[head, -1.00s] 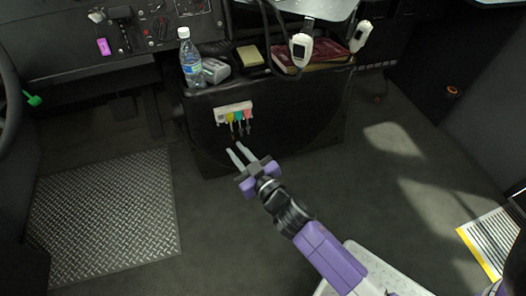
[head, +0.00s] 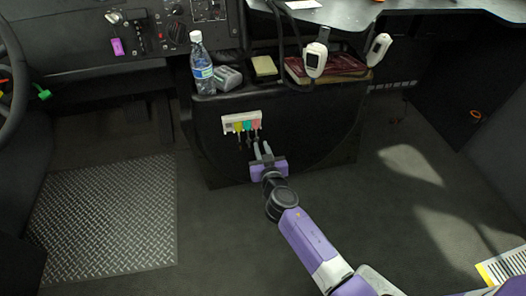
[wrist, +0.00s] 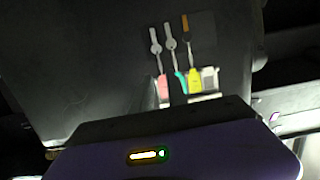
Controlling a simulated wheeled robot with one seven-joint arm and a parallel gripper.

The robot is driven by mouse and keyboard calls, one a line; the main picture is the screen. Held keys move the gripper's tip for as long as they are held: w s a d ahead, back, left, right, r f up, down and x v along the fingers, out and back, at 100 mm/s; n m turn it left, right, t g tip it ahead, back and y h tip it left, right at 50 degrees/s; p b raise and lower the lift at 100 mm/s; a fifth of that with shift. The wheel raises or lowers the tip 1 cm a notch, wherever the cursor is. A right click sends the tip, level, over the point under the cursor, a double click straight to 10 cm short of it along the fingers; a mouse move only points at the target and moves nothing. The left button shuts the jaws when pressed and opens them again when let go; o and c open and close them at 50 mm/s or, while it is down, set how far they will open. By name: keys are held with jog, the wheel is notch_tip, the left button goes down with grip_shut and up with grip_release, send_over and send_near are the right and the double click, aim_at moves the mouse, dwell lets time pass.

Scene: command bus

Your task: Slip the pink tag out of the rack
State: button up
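The pink tag (head: 256,124) is the rightmost tag in a small white rack (head: 228,125) on the front of the dark console. A teal tag (head: 247,126) and a yellow tag (head: 238,127) sit beside it, with keys hanging below. My gripper (head: 262,147) is open, its two pale fingers apart and pointing at the rack, tips just below the pink tag. No tag is visibly between them. In the wrist view, which looks upside down, the pink tag (wrist: 162,87) is at the left of the row, with a key above it. The fingers are not clear there.
Two white handsets (head: 316,60) (head: 379,49) hang nearby. Another pink item (head: 117,46) is on the dashboard. Floor around the console is clear.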

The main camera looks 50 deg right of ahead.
aim_at(256, 134)
jog(key=x, duration=0.3)
jog(key=shift+w+d, duration=0.1)
jog(key=shift+w+d+f+b, duration=0.3)
jog(key=shift+w+d+b, duration=0.1)
jog(key=shift+w+b, duration=0.25)
jog(key=shift+b+x, duration=0.5)
jog(key=shift+x, duration=0.55)
jog(key=shift+r, duration=0.1)
jog(key=shift+c, duration=0.5)
grip_shut()
